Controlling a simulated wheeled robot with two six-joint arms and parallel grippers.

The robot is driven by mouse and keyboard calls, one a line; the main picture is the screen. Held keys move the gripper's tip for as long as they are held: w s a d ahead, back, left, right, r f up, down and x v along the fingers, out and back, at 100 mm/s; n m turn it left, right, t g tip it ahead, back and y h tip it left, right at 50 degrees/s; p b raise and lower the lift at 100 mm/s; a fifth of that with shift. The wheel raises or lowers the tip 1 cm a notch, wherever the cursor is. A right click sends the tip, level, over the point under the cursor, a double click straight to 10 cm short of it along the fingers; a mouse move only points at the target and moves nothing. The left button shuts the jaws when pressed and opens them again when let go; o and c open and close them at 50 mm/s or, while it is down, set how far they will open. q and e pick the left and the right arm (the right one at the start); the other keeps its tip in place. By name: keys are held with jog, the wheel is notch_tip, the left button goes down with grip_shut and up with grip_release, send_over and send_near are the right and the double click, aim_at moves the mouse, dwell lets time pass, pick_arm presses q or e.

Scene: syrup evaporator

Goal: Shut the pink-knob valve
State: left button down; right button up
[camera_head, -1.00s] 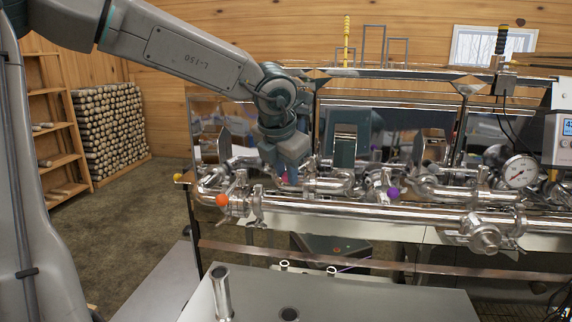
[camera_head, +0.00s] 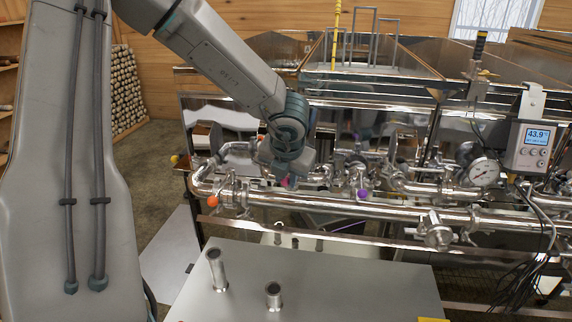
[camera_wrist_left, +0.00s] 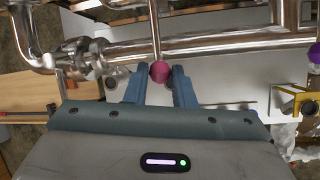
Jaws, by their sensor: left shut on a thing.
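The pink knob (camera_wrist_left: 160,71) is at the end of a thin metal valve handle (camera_wrist_left: 155,32) in the left wrist view. My left gripper (camera_wrist_left: 158,76) is shut on it, with the knob between the blue fingertips. In the head view the gripper (camera_head: 284,176) is in front of the pipework, and a bit of the pink knob (camera_head: 285,183) shows below it. The valve body is mostly hidden behind my wrist. My right gripper is in neither view.
An orange knob (camera_head: 212,201) is to the left and a purple knob (camera_head: 362,194) to the right on the same piping. A pressure gauge (camera_head: 484,172) and a digital display (camera_head: 537,137) are further right. A grey table (camera_head: 330,285) with short metal tubes stands in front.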

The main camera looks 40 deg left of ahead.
pick_arm(q)
jog(key=shift+w+r, duration=0.1)
dwell(0.4)
jog(key=c, duration=1.5)
grip_release()
jog(key=shift+c, duration=0.2)
jog(key=shift+d, duration=0.1)
